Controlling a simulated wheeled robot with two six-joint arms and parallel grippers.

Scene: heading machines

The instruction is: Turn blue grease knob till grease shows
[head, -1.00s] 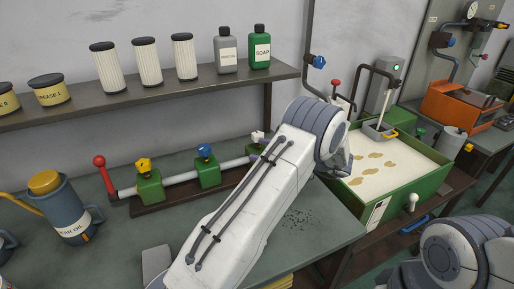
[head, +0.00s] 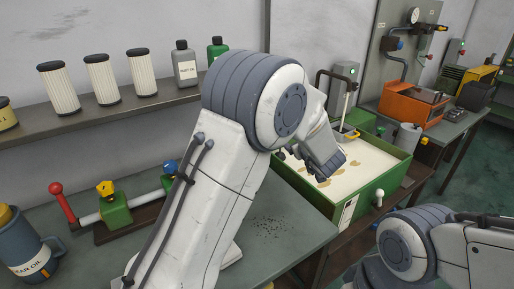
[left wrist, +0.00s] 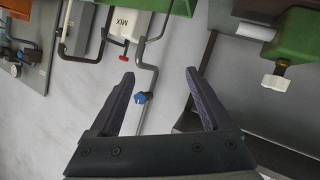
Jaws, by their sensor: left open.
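The blue knob (head: 170,167) sits on a green block of the pipe manifold on the left bench, between a yellow knob (head: 109,188) and my left arm, which partly covers its block. The manifold's white knob is hidden in the head view but shows upside down in the left wrist view (left wrist: 275,81), right of the fingers. My left gripper (left wrist: 160,72) is open and empty. A different blue knob (left wrist: 141,97), on a wall pipe, shows between its fingers, beyond them. My right gripper is out of view.
A red-handled lever (head: 61,199) stands at the manifold's left end. An oil can (head: 27,249) stands at the lower left. A shelf (head: 110,112) with filters and bottles runs above. A green tank (head: 379,185) of pale liquid stands right, with an orange machine (head: 411,104) beyond.

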